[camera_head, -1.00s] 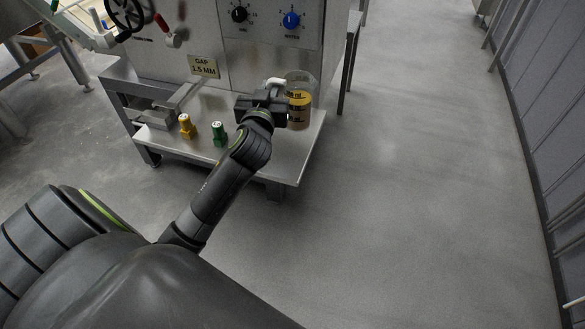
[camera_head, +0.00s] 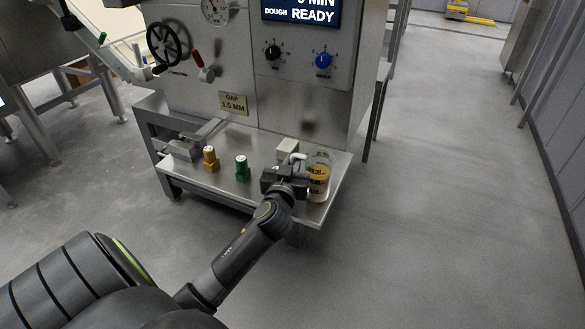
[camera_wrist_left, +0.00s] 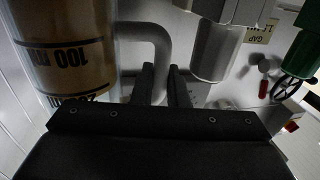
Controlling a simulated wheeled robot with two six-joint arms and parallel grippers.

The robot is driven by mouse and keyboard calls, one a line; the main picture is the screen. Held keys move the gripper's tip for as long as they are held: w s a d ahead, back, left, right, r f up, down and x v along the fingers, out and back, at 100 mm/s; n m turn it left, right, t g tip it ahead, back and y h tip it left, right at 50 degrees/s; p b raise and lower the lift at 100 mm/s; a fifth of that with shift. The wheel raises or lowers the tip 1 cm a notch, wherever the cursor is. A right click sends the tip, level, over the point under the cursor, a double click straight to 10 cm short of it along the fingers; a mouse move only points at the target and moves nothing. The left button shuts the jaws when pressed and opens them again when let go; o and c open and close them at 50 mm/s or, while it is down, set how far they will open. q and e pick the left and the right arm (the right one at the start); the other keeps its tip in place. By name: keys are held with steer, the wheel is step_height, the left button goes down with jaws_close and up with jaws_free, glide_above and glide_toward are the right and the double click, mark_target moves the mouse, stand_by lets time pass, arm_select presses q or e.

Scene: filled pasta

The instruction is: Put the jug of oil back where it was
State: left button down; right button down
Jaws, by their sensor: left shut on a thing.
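The jug of oil (camera_head: 319,178) is a clear container with amber oil and a pale handle. It appears upright over the right end of the steel shelf (camera_head: 227,183). Whether its base touches the shelf, I cannot tell. My left gripper (camera_head: 289,170) is just left of the jug, shut on its handle. In the left wrist view the jug (camera_wrist_left: 70,62) fills the left side, showing dark measuring marks, and the fingers of my left gripper (camera_wrist_left: 163,78) are at its curved handle (camera_wrist_left: 155,38). My right gripper is not in view.
The machine front (camera_head: 290,95) rises behind, with knobs and a screen (camera_head: 301,12). Open floor lies to the right.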

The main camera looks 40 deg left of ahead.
arm_select(q)
steer(key=shift+f, duration=0.15)
steer(key=shift+f, duration=0.1)
steer(key=c, duration=1.8)
jaws_free()
steer(key=o, duration=0.4)
steer(key=shift+c, duration=0.2)
